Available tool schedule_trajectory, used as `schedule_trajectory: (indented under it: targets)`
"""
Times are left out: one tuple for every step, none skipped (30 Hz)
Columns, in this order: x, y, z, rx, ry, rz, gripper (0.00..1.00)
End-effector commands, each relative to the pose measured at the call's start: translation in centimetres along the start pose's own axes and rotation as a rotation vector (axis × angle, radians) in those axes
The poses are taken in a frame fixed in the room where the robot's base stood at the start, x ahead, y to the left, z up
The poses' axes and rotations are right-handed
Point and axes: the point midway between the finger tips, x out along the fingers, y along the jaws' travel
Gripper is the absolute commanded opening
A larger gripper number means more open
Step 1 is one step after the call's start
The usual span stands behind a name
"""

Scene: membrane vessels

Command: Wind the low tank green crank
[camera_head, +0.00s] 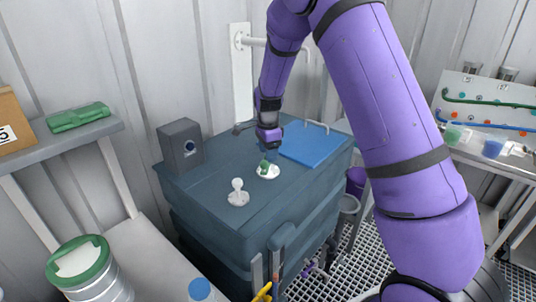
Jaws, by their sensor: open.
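The low tank (213,195) is a dark blue-grey box with a flat top. On its top, a small green crank (264,166) sits on a round white base (269,174). My gripper (269,152) is at the end of the purple arm, just above and behind the green crank. It is open. The fingertips are small and dark here, and I cannot tell whether they touch the crank or reach around it.
A white knob on a disc (238,195) stands to the front left on the tank top. A dark box (181,146) stands at the back left, and a blue panel (315,146) lies to the right. A white pipe rises behind. A shelf holds a green folded cloth (78,117).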

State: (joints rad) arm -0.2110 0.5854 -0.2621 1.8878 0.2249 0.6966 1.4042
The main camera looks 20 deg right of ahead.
Motion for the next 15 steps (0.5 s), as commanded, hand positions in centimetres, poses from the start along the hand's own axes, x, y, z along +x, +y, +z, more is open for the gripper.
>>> schedule_trajectory:
  targets:
    - [0.48, 0.02, 0.0, 0.0, 0.0, 0.001, 0.56]
    - [0.68, 0.02, 0.01, 0.0, 0.0, 0.001, 0.56]
    - [0.87, 0.02, 0.01, 0.001, 0.0, 0.001, 0.56]
    - [0.98, 0.02, 0.02, 0.001, 0.0, 0.001, 0.56]
    - [1.05, 0.02, 0.02, 0.001, 0.0, 0.001, 0.56]
    - [1.12, 0.03, 0.02, 0.001, 0.0, 0.0, 0.56]
    - [1.14, 0.02, 0.02, 0.001, 0.0, 0.0, 0.56]
    - [1.16, 0.02, 0.02, 0.001, 0.0, 0.0, 0.56]
    - [1.16, 0.02, 0.02, 0.001, 0.0, 0.0, 0.56]
    - [1.15, 0.02, 0.02, 0.001, 0.0, 0.0, 0.56]
    - [1.15, 0.02, 0.02, 0.001, 0.0, 0.0, 0.56]
    - [1.15, 0.02, 0.02, 0.001, 0.0, 0.0, 0.56]
    - [1.14, 0.02, 0.01, 0.001, 0.0, 0.0, 0.56]
    - [1.14, 0.02, 0.01, 0.001, 0.0, 0.0, 0.51]
    - [1.14, 0.02, 0.01, 0.001, 0.0, 0.0, 0.42]
